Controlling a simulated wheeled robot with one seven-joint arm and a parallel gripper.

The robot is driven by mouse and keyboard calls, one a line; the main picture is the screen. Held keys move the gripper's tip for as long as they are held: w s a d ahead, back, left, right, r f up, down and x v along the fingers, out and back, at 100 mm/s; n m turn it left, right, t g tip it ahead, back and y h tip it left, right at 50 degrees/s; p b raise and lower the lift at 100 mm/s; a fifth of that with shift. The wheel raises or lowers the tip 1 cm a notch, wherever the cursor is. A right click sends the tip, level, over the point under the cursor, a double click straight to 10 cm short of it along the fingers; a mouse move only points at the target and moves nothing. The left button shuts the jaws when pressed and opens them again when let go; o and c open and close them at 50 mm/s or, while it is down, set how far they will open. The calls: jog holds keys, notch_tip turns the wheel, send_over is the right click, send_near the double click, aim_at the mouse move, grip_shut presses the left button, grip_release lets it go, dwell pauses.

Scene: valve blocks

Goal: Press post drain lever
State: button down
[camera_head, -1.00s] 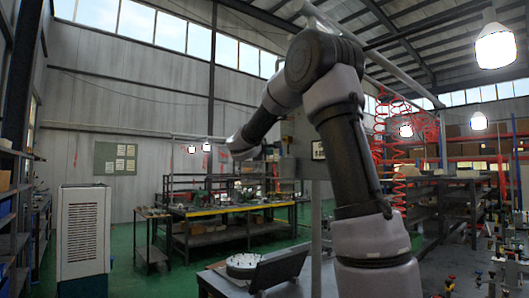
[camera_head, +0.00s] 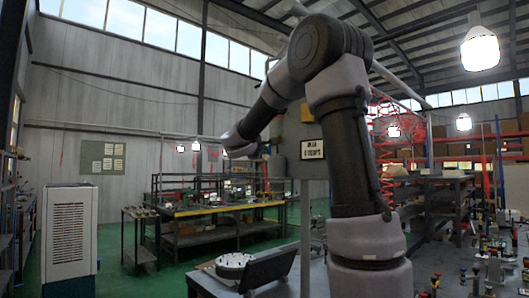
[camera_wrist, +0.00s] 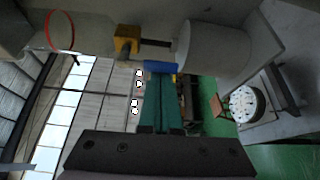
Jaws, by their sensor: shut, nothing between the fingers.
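In the wrist view my gripper (camera_wrist: 160,80) has its teal fingers together, with nothing visible between them. The fingertips are close to a small blue lever-like part (camera_wrist: 160,67) on the underside of a grey fitting; I cannot tell whether they touch. A yellow part (camera_wrist: 127,40) and a pale cylinder (camera_wrist: 215,50) are beside it. I cannot tell for sure which part is the drain lever. In the head view my forearm reaches left to a grey post-mounted box (camera_head: 287,160) with a lettered plate (camera_head: 313,149); my fingertips are not clear there.
A bench with a round white dial-like disc (camera_head: 234,264) and a dark tilted panel (camera_head: 270,270) is below the arm. A white cabinet (camera_head: 68,240) stands at left. Several valve fittings (camera_head: 492,265) are at right.

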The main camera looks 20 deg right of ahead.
jog(key=shift+s+d+n, duration=0.1)
jog(key=shift+s+n, duration=0.1)
jog(key=shift+n, duration=0.3)
jog(key=shift+s+d+r+n+g+y, duration=0.2)
jog(key=shift+s+r+n+g, duration=0.5)
jog(key=shift+n+g, duration=0.7)
jog(key=shift+s+d+r+n+g+y, duration=0.1)
jog(key=shift+s+d+r+n+g, duration=0.3)
jog(key=shift+s+n+g, duration=0.95)
jog(key=shift+s+d+r+n+g+y, duration=0.15)
jog(key=shift+r+n+g, duration=0.65)
jog(key=shift+n, duration=1.15)
